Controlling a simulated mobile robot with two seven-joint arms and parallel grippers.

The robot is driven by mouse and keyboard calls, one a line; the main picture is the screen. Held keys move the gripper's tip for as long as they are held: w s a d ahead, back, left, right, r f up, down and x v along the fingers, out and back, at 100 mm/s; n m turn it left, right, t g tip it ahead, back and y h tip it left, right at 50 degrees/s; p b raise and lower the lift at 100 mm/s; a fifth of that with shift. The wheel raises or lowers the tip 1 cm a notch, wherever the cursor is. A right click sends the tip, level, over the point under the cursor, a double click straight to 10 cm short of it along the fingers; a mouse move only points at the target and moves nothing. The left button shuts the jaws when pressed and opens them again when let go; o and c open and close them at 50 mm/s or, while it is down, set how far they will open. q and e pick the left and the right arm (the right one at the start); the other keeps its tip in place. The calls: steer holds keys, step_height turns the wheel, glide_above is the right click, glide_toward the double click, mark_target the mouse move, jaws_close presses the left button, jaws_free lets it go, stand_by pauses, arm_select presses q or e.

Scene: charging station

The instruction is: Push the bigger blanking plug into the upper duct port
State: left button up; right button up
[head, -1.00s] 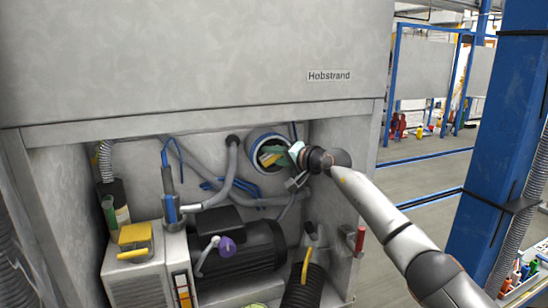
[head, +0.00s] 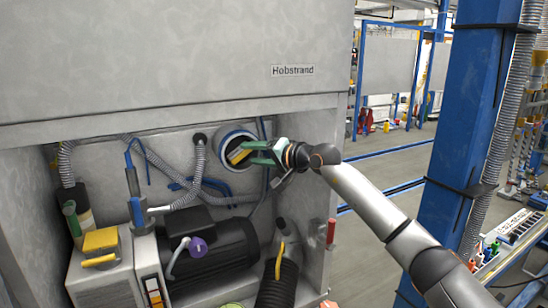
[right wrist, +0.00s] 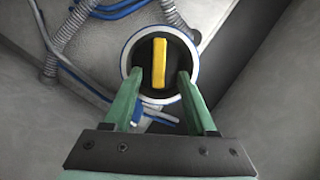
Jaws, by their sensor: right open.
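The upper duct port (head: 223,171) is a round opening with a blue and white rim in the back wall of the cabinet recess. The blanking plug, a dark disc with a yellow bar handle (head: 239,155), sits inside the rim. In the right wrist view the yellow bar (right wrist: 159,63) stands upright across the dark disc, and the rim (right wrist: 125,62) surrounds it. I cannot tell how deep the plug sits. My right gripper (head: 250,150) is open in front of the port. Its green fingers flank the bar with gaps on both sides. My left gripper is out of view.
Below the port are a black motor (head: 222,250), a purple knob (head: 197,247) and a black corrugated hose (head: 277,286). A grey box with a yellow handle (head: 100,242) stands left. Grey and blue hoses run beside the port. The cabinet's side wall (head: 311,225) is close on the right.

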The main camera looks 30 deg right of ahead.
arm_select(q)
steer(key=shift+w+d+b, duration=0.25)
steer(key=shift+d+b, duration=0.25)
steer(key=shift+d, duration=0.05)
arm_select(e)
steer(key=v, duration=0.7)
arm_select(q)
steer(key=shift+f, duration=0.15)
arm_select(e)
steer(key=shift+r, duration=0.1)
